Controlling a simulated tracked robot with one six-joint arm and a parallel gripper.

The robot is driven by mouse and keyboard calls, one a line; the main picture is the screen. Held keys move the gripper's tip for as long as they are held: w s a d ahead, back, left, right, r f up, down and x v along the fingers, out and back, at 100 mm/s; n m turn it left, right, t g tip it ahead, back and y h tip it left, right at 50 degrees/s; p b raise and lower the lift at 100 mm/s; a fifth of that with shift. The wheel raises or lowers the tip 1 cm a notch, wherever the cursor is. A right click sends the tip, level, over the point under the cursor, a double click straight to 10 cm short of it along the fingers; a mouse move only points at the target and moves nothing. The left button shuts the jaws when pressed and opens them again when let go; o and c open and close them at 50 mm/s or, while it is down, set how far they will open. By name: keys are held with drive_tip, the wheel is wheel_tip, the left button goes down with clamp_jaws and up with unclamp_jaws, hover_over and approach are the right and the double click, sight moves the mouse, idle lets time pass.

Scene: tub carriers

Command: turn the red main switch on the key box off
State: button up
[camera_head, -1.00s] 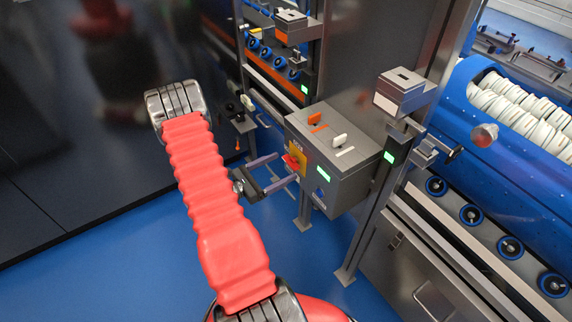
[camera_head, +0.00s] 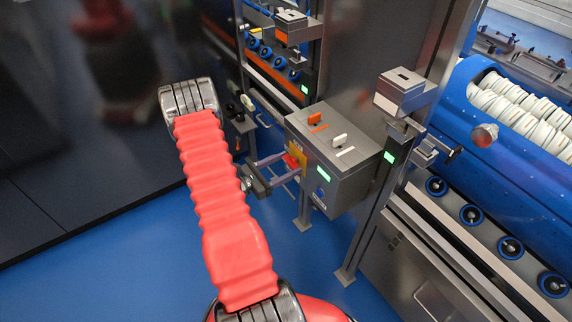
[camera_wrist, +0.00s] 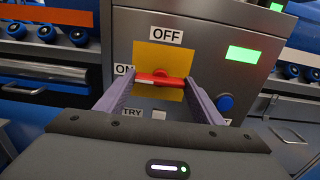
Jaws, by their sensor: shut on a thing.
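The key box (camera_head: 334,157) is a grey metal box on a stand, with a yellow plate (camera_wrist: 180,57) on its front. The red main switch (camera_wrist: 160,78) sits on that plate; it also shows in the head view (camera_head: 294,160). Its bar lies nearly level in the wrist view, with its left end by the ON label (camera_wrist: 123,70). The OFF label (camera_wrist: 167,35) is above it and the TRY label (camera_wrist: 132,113) at lower left. My gripper (camera_wrist: 160,82) is shut on the switch bar, one finger at each end. My fingers partly hide the lower labels.
A blue button (camera_wrist: 226,103) and a lit green display (camera_wrist: 243,54) sit right of the switch. An orange lever (camera_head: 314,118) and a white lever (camera_head: 340,140) are on the box's top. A grey post (camera_head: 362,235) stands close on the right.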

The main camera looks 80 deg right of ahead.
drive_tip(key=c, duration=0.3)
drive_tip(key=shift+d, duration=0.15)
drive_tip(key=shift+c, duration=0.2)
